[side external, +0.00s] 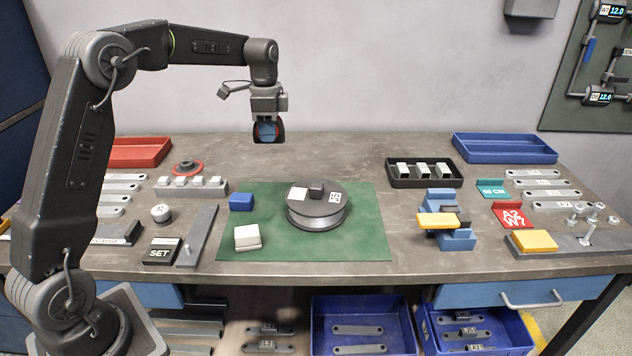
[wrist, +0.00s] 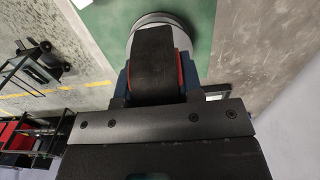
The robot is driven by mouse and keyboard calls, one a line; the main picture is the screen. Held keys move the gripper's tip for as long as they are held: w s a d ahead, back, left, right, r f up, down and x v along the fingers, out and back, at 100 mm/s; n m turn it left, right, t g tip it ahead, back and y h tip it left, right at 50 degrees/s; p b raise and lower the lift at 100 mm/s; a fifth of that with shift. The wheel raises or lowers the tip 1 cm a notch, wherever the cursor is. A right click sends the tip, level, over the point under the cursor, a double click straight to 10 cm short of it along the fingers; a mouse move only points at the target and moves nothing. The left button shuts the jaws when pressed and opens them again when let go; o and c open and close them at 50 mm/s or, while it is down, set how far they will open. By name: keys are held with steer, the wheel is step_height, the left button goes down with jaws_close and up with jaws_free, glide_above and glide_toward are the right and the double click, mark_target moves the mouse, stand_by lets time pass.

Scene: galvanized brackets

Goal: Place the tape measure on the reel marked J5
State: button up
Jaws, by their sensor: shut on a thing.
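The tape measure (side external: 268,132), dark with blue and red parts, is between the jaws of my gripper (side external: 268,120), held in the air well above the bench. In the wrist view the tape measure (wrist: 155,65) shows as a black body with a red edge between the fingers. The reel (side external: 317,212) is a grey drum lying flat on the green mat (side external: 365,238), with a label reading J5 on its top. A white patch and a small dark block or hub are also on its top. My gripper is above and left of the reel.
A blue block (side external: 241,202) and a whitish block (side external: 247,238) lie on the mat left of the reel. A black tray (side external: 424,181) with white blocks and a blue-and-yellow fixture (side external: 448,236) stand to the right. The air around my gripper is clear.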

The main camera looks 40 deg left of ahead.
glide_above(317, 184)
step_height(317, 184, down, 7)
steer(key=shift+s+r, duration=0.1)
steer(key=shift+r, duration=0.05)
steer(key=shift+f, duration=2)
steer(key=shift+f, duration=0.2)
steer(key=o, duration=1.1)
steer(key=shift+c, duration=0.2)
step_height(317, 184, up, 12)
steer(key=shift+r, duration=0.25)
